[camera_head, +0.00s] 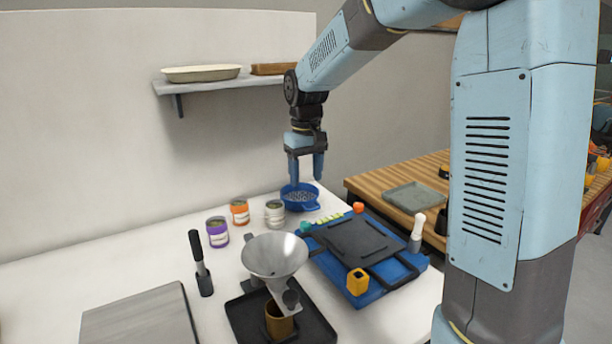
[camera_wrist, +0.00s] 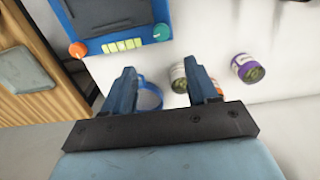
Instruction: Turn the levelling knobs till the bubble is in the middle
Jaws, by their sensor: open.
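The levelling device is a blue base (camera_head: 335,285) with a dark plate (camera_head: 358,243) on top, standing on the white table. An orange knob (camera_head: 358,207) and a teal knob (camera_head: 305,229) sit at its far corners. They also show in the wrist view, orange (camera_wrist: 77,50) and teal (camera_wrist: 162,32). Between them is a yellow-green segmented strip (camera_wrist: 124,45); I cannot make out a bubble. My gripper (camera_head: 306,177) is open and empty, pointing down above the blue strainer (camera_head: 300,197), beyond the device.
Purple (camera_head: 217,231), orange (camera_head: 239,211) and pale jars (camera_head: 274,213) stand left of the strainer. A metal funnel (camera_head: 275,255) stands over a dark tray (camera_head: 245,318). A white-topped bottle (camera_head: 417,228) is by the device's right side. A shelf (camera_head: 215,84) hangs behind.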

